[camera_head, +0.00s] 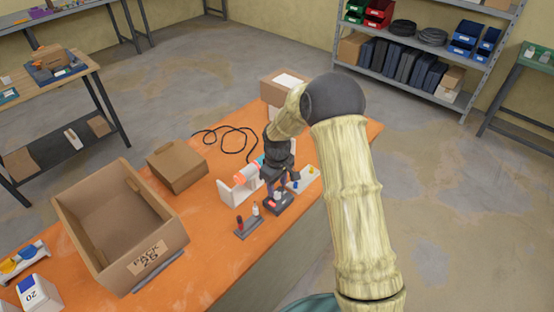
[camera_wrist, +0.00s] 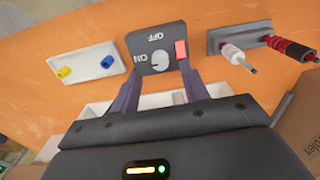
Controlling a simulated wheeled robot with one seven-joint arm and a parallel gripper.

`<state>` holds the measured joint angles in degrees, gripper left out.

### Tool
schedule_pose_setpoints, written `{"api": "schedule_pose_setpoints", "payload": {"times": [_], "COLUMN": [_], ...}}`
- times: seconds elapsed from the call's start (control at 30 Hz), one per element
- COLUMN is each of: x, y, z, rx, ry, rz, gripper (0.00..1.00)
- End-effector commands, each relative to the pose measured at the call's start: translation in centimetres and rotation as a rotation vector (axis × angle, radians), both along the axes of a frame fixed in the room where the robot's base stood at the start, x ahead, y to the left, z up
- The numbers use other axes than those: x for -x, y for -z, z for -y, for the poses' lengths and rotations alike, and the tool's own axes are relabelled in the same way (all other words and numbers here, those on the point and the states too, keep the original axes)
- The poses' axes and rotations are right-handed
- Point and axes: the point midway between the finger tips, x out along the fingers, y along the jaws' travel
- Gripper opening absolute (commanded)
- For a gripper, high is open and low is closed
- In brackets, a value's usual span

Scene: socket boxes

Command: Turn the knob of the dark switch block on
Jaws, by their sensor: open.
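The dark switch block (camera_wrist: 150,43) lies on the orange table and shows "OFF" and "ON" lettering, read upside down in the wrist view. Its pale round knob (camera_wrist: 160,63) is on its face, with a red patch (camera_wrist: 181,49) to the right. Which way the knob points is too small to tell. My gripper (camera_wrist: 161,68) is open, with one finger on either side of the knob; contact cannot be told. In the head view, the block (camera_head: 284,205) sits under my gripper (camera_head: 278,190), which partly hides it.
A dark block with red and white plugs (camera_wrist: 238,38) is close to the right in the wrist view. A white plate with blue and yellow pegs (camera_wrist: 85,62) is to the left. Cartons, including an open box (camera_head: 85,200), and a black cable (camera_head: 232,142) share the table (camera_head: 215,215).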

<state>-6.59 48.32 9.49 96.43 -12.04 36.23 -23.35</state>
Motion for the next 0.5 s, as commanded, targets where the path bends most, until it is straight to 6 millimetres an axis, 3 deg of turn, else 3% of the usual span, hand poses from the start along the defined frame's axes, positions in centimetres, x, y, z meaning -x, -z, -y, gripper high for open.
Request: {"api": "schedule_pose_setpoints", "payload": {"times": [0.5], "x": [-0.1], "y": [-10.4], "z": [0.0], "rx": [-0.002], "ry": [-0.001], "rz": [0.006], "gripper": [0.45]}}
